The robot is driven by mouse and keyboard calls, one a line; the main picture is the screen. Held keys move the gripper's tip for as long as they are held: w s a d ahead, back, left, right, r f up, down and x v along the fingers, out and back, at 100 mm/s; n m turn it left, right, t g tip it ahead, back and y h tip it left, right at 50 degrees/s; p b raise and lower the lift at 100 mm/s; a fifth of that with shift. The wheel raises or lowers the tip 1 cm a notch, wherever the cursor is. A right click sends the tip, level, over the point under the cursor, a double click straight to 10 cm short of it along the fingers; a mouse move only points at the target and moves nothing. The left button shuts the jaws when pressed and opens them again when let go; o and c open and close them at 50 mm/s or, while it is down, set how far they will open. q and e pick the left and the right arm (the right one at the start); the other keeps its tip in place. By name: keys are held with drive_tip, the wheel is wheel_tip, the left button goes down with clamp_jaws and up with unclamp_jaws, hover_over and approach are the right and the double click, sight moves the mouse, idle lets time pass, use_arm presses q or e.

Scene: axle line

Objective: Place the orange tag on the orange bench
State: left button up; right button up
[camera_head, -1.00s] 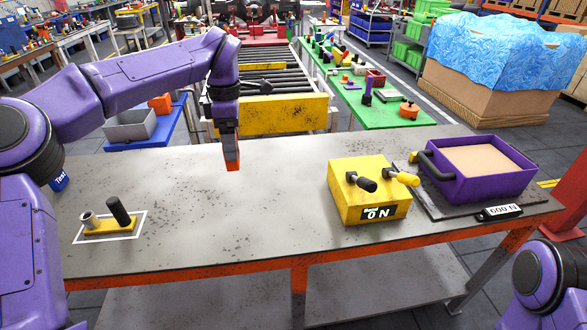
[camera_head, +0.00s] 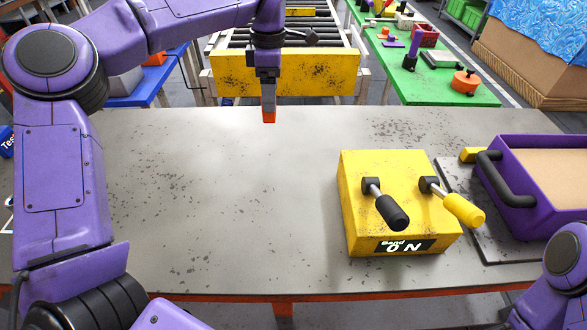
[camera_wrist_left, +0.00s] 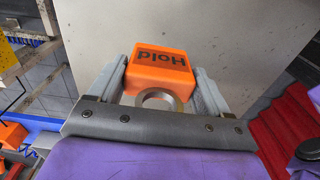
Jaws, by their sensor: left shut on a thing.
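The orange tag (camera_head: 268,117) is between the fingers of my left gripper (camera_head: 268,98), which is shut on it and points down. In the left wrist view the tag (camera_wrist_left: 158,68) is an orange block marked "Hold", with a grey ring at its near end between the two fingers. The orange bench (camera_head: 240,190) has a bare, scuffed grey top and an orange front rail. The tag shows against the bench's far edge, seemingly above the top; its exact height I cannot tell. My right gripper is out of view.
A yellow box (camera_head: 360,225) with two levers and a "0 N" display stands on the bench's right half. A purple tray (camera_head: 555,210) is beside it at the right edge. A yellow-fronted roller conveyor (camera_head: 285,75) and a green table (camera_head: 440,92) lie beyond. The bench's middle is clear.

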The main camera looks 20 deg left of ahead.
use_arm(q)
drive_tip(key=s+d+f, duration=0.2)
drive_tip(key=d+f, duration=0.2)
drive_tip(key=s+d+f, duration=0.2)
drive_tip(key=d+f, duration=0.2)
drive_tip(key=s+d+f+p, duration=0.1)
drive_tip(key=s+d+f, duration=0.1)
drive_tip(key=d+f, duration=0.2)
drive_tip(key=shift+a+f, duration=0.1)
drive_tip(key=shift+f, duration=0.1)
drive_tip(key=o, duration=1)
drive_tip(key=shift+f, duration=0.1)
wheel_tip(320, 180, up, 12)
drive_tip(key=shift+d+r, duration=0.2)
drive_tip(key=shift+w, duration=0.1)
